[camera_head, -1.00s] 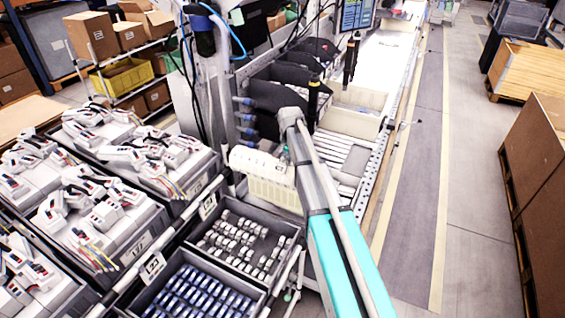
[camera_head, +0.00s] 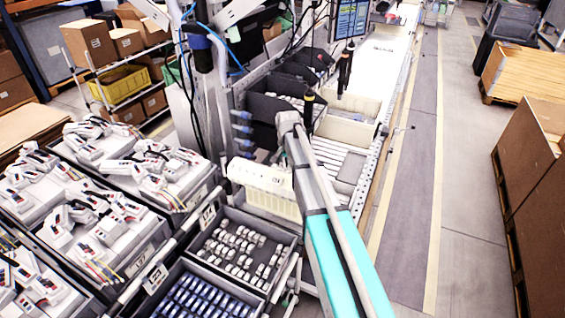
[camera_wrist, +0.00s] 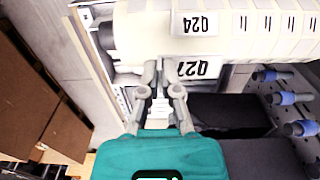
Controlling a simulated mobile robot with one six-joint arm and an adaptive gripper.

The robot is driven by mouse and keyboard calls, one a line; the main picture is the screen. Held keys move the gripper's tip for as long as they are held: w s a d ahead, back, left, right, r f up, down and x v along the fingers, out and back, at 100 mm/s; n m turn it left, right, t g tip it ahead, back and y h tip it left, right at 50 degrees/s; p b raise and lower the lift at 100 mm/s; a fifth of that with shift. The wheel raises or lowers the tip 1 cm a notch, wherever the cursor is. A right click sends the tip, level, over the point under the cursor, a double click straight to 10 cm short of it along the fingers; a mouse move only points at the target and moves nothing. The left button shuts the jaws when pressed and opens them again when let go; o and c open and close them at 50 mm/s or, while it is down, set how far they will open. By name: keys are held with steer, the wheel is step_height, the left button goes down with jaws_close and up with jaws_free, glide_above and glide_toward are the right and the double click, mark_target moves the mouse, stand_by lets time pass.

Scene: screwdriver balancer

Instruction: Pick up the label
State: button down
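In the wrist view, a white label marked Q27 (camera_wrist: 192,68), upside down, lies along the lower edge of a long white unit (camera_wrist: 265,28). A second label, Q24 (camera_wrist: 197,23), is on the unit above it. My gripper (camera_wrist: 157,68) has its fingertips close together at the left end of the Q27 label. Whether they touch or pinch the label is not clear. In the head view the white unit (camera_head: 262,174) stands left of my arm, and my gripper is hidden there.
Left of the arm are grey bins of white devices (camera_head: 165,178) and open trays of small parts (camera_head: 240,250). Blue-tipped knobs (camera_wrist: 290,98) and dark bins (camera_wrist: 220,115) lie close to the gripper's right.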

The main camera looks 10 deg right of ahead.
steer(key=s+d+r+p, duration=0.1)
steer(key=s+r+p, duration=0.5)
steer(key=s, duration=0.5)
steer(key=shift+s+r, duration=0.2)
steer(key=shift+r, duration=0.25)
steer(key=shift+f, duration=0.1)
